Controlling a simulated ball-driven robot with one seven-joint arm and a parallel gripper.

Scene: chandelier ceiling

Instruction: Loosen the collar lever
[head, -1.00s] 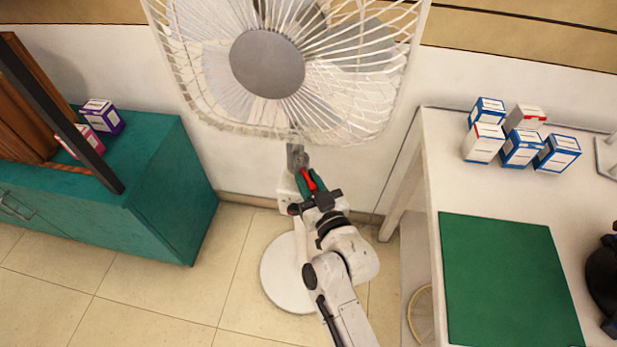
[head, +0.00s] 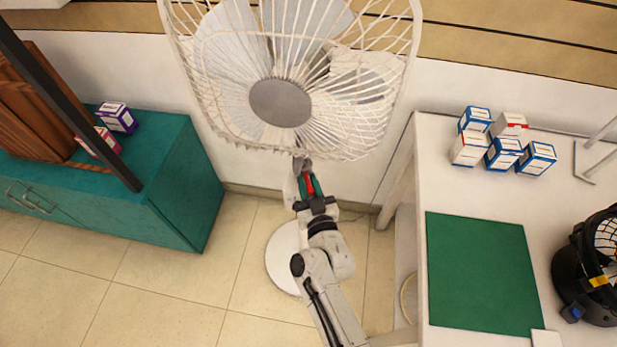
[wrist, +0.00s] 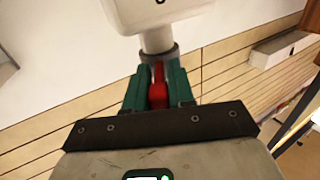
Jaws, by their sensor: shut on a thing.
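A white pedestal fan (head: 281,103) stands against the back wall on a round white base (head: 283,262). Its grey collar (wrist: 159,55) sits on the pole just under the white housing (wrist: 150,12). The red collar lever (wrist: 158,86) points from the collar toward my wrist camera. My gripper (wrist: 158,82) has green fingers on both sides of the lever and is shut on it. In the head view the red lever (head: 310,185) shows between the green fingers, below the fan's cage. The lever's far end near the collar is partly hidden.
A teal cabinet (head: 175,190) with small boxes stands at left. A white table (head: 470,190) at right holds a green mat (head: 483,275), several boxes (head: 500,145) and a black fan (head: 592,270). Open tiled floor (head: 190,285) lies between.

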